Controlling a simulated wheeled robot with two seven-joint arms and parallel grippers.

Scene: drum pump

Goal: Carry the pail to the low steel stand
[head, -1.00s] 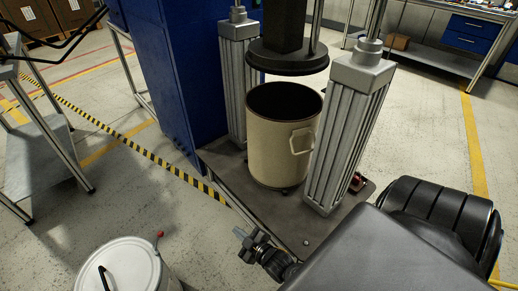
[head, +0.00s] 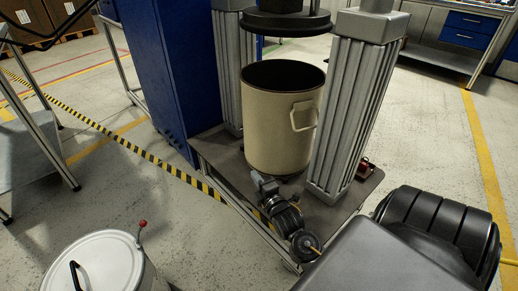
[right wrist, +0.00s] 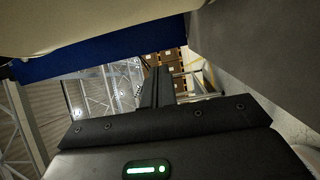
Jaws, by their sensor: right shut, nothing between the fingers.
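A pale pail (head: 100,265) with a flat lid and a black handle stands on the floor at the lower left of the head view, cut off by the frame. A red-tipped stem rises at its rim. My right gripper (head: 268,190) is by the front of the drum pump's base, below the beige drum and well right of the pail. In the right wrist view its dark fingers (right wrist: 157,88) are together and empty. A steel frame (head: 32,150) with a low shelf stands at the left edge; I cannot tell if it is the stand. My left gripper does not show.
The beige drum (head: 280,130) stands on a dark base (head: 335,208) between grey ribbed columns (head: 352,110), under a black plate (head: 286,22). A blue cabinet (head: 155,75) is behind. Striped floor tape (head: 125,143) crosses the left. Floor between pail and base is clear.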

